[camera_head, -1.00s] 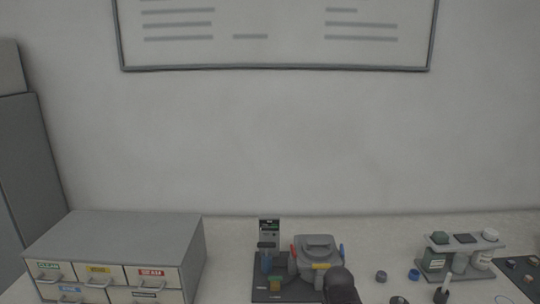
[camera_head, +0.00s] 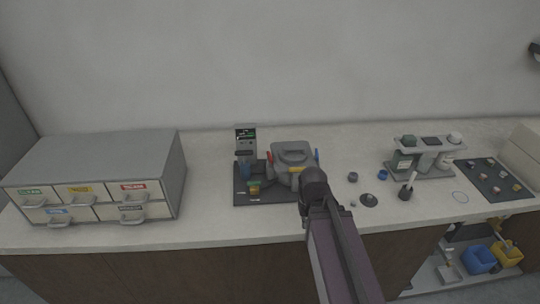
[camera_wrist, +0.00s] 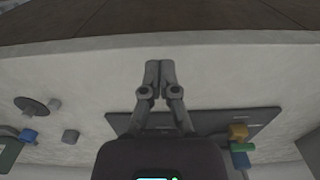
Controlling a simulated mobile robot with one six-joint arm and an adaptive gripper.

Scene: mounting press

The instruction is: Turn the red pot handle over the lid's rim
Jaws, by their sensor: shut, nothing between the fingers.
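The pot (camera_head: 293,155) is a grey squarish vessel with a raised lid, standing on a dark base plate (camera_head: 245,198) on the counter. The small red handle (camera_head: 269,158) shows at the pot's left side, a blue handle (camera_head: 317,155) at its right, and a yellow piece (camera_head: 296,170) at its front. My gripper (camera_wrist: 160,72) is shut and empty, its fingers close together in the wrist view above the pale counter. In the head view my arm hides the fingers, at the pot's front right. In the wrist view the gripper's body hides most of the pot, and I cannot make out the red handle there.
A post with a small display (camera_head: 246,140) stands left of the pot. A drawer cabinet (camera_head: 95,180) is at far left. The counter's front left is clear.

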